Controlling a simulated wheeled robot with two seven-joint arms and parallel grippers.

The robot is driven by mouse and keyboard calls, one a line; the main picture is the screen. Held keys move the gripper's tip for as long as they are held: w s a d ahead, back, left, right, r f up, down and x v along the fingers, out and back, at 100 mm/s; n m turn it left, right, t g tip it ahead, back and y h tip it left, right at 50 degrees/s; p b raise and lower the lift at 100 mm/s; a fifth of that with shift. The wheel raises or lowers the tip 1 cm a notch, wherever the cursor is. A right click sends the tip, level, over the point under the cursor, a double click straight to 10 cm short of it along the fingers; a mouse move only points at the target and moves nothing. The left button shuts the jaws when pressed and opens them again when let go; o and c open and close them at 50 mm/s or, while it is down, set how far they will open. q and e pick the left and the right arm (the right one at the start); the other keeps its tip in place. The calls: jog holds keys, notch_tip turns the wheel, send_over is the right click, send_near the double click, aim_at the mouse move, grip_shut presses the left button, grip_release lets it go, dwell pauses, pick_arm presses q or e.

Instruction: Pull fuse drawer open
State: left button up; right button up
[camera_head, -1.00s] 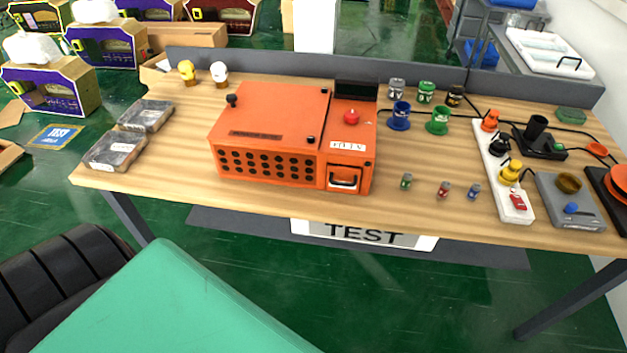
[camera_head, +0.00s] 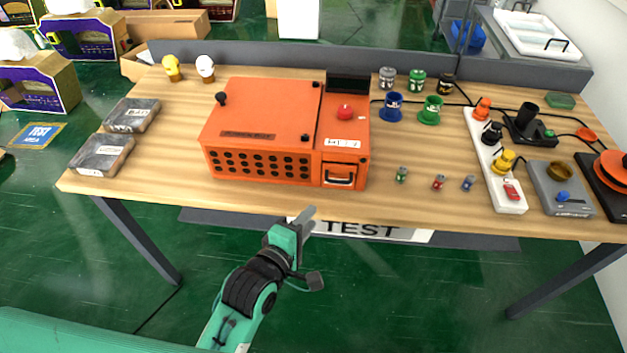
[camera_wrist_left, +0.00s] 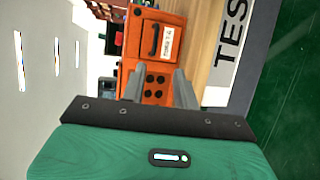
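The orange machine (camera_head: 262,112) stands on the wooden table. Its fuse drawer (camera_head: 329,169) is at the lower right of its front and looks shut, with a dark handle (camera_head: 340,178) across it. My left gripper (camera_head: 306,218) is in front of the table's front edge, below and a little left of the drawer. In the left wrist view the drawer handle (camera_wrist_left: 154,40) and a white label show past the fingertips. The two fingers (camera_wrist_left: 158,80) are apart with nothing between them, and the machine's front lies beyond. My right gripper is not in view.
The wooden tabletop (camera_head: 300,200) is bare in front of the drawer. Small colored fuses (camera_head: 438,183) stand to its right, and a white power strip (camera_head: 507,190) lies farther right. Two grey boxes (camera_head: 103,155) lie at the left.

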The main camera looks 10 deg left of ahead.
aim_at(337, 182)
pick_arm(q)
jog(key=x, duration=0.4)
jog(key=p+x, duration=0.1)
jog(key=x, duration=0.3)
jog(key=r+p+x, duration=0.1)
jog(key=x, duration=0.3)
jog(key=shift+w+d+f, duration=0.1)
jog(key=shift+w, duration=0.2)
jog(key=shift+w+d+f, duration=0.15)
jog(key=shift+w+d, duration=0.05)
jog(key=shift+w, duration=0.3)
grip_shut()
